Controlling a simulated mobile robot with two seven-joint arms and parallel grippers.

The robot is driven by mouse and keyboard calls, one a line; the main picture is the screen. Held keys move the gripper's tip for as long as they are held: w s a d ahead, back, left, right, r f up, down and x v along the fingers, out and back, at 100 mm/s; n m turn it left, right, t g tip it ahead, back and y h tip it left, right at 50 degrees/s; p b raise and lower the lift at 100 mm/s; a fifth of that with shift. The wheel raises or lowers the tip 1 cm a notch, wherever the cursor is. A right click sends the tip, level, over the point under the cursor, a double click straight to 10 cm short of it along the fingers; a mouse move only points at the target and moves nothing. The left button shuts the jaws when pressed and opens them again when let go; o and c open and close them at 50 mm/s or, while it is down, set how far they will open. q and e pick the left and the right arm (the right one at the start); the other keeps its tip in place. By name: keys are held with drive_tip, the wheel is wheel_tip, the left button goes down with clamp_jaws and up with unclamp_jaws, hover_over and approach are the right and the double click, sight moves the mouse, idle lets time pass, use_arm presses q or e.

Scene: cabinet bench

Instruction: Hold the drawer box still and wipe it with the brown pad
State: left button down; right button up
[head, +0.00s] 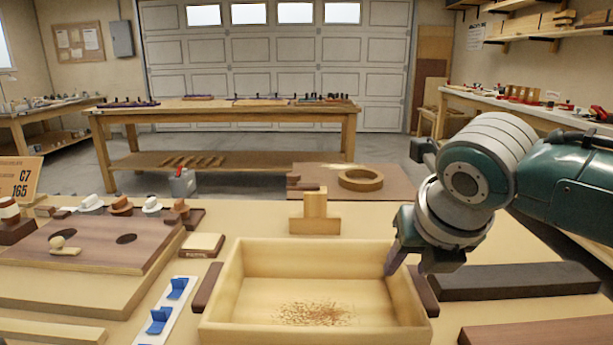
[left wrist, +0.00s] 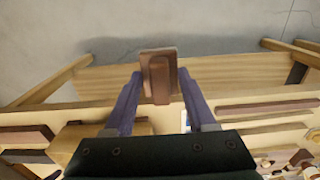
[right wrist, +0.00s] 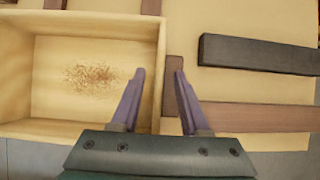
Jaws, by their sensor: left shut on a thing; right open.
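The drawer box (head: 237,285) is a pale open wooden box at the front of the bench, with brown wood shavings (head: 315,313) on its floor. My right gripper (head: 404,266) is open at the box's right wall. In the right wrist view its fingers (right wrist: 157,72) lie either side of the line of that wall (right wrist: 158,60); I cannot tell whether they touch it. In the left wrist view my left gripper (left wrist: 160,74) is shut on the brown pad (left wrist: 160,80), a small block with a raised grip. The left gripper does not show in the head view.
Brown blocks flank the box at left (head: 207,287) and right (head: 424,292). A dark bar (head: 515,281) lies to the right. A pale stepped block (head: 315,213) stands behind the box. A white strip with blue clips (head: 166,312) and a brown board (head: 100,238) lie left.

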wheel_tip(320, 180, up, 9)
drive_tip(key=shift+f, duration=0.2)
idle(0.4)
use_arm(q)
drive_tip(key=shift+r, duration=0.1)
drive_tip(key=shift+r, duration=3.95)
